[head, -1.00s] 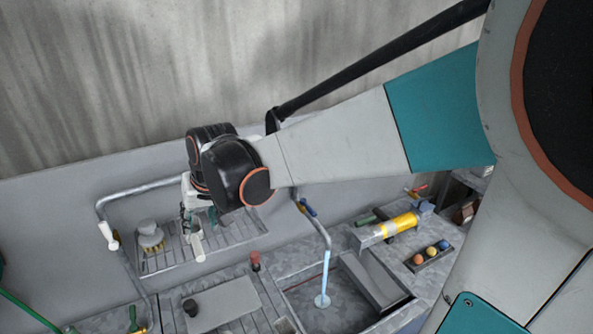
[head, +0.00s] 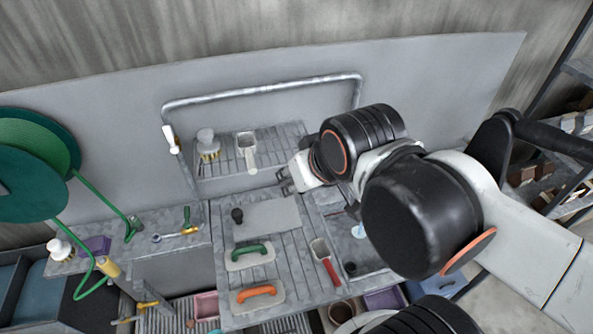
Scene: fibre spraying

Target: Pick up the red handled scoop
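The red handled scoop (head: 328,267) lies on the slatted bench right of centre in the head view, its metal pan toward the back and its red handle toward the front. My gripper (head: 284,182) is above the back part of the bench, up and to the left of the scoop and apart from it. Its fingers look spread, with nothing seen between them.
A white-handled scoop (head: 247,152) and a brush (head: 207,146) are on the back rack. A green-handled float (head: 250,256) and an orange-handled float (head: 257,294) lie left of the red handled scoop. A sink (head: 352,242) is to its right, partly behind my arm.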

